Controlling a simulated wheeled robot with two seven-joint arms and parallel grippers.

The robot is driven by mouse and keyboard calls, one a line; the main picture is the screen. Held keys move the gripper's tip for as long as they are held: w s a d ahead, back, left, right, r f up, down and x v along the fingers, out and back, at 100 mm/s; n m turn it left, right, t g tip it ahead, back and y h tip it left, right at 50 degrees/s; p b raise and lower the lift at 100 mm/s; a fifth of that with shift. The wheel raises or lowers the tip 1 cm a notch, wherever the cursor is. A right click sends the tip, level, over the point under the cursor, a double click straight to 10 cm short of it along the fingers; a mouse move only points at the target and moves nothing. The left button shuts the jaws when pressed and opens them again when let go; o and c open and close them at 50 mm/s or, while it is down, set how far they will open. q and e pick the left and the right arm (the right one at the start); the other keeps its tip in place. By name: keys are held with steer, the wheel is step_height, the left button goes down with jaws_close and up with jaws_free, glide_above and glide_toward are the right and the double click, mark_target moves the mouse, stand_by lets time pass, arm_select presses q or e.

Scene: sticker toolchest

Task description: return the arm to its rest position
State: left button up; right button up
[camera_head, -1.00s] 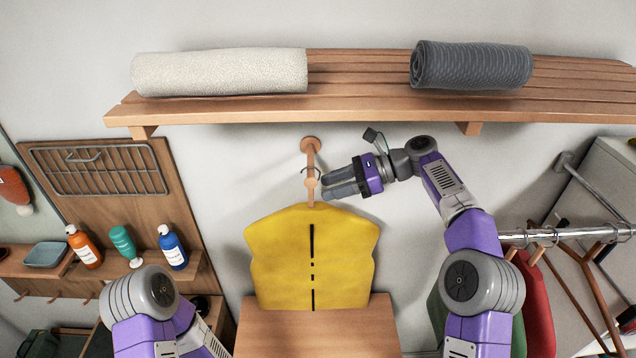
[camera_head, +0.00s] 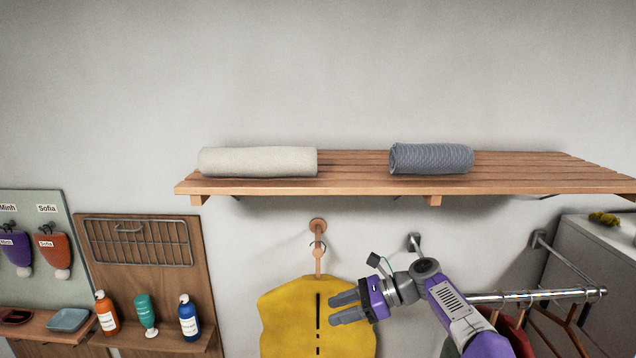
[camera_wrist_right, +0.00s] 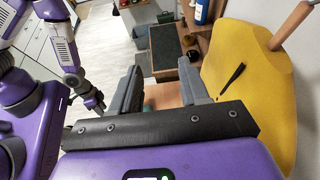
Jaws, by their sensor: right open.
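My right gripper (camera_head: 334,308) is open and empty. In the head view it is in front of the yellow garment (camera_head: 285,325), over its right part. The garment hangs by a hook from a wooden wall peg (camera_head: 317,226). In the right wrist view the open fingers (camera_wrist_right: 160,70) have nothing between them, and the yellow garment (camera_wrist_right: 240,65) is to their right. My left arm is out of the head view. What looks like its end (camera_wrist_right: 92,102) shows small at the left of the right wrist view, too small to tell its jaws.
Above is a slatted shelf (camera_head: 500,188) with a cream roll (camera_head: 257,161) and a grey roll (camera_head: 430,158). A metal rail (camera_head: 520,296) with hangers is at the right. Orange (camera_head: 106,313), green (camera_head: 146,314) and blue (camera_head: 189,318) bottles stand on a ledge at the left.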

steer(key=w+f+h, duration=0.1)
steer(key=w+f, duration=0.3)
steer(key=f, duration=0.6)
steer(key=s+f+n+h, duration=0.25)
steer(key=s+f, duration=0.25)
steer(key=f, duration=0.8)
steer(key=s+d+f+n+h, duration=0.1)
steer(key=s+f+n+h, duration=0.1)
steer(key=s+f, duration=0.4)
steer(key=s+d+f+n+h, duration=0.2)
steer(key=s+f, duration=0.1)
steer(key=f, duration=0.6)
steer(key=s+d+f+n+h, duration=0.1)
steer(key=s+f+n, duration=0.25)
steer(key=s, duration=0.75)
steer(key=s+d+f+n, duration=0.1)
steer(key=s+f+n, duration=0.3)
steer(key=s, duration=0.6)
arm_select(q)
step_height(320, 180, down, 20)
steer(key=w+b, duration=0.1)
steer(key=b, duration=1.8)
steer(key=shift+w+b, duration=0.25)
steer(key=shift+b, duration=0.05)
arm_select(e)
step_height(320, 180, down, 18)
steer(key=n, duration=0.1)
steer(key=shift+s+a+f, duration=0.15)
steer(key=shift+a, duration=0.1)
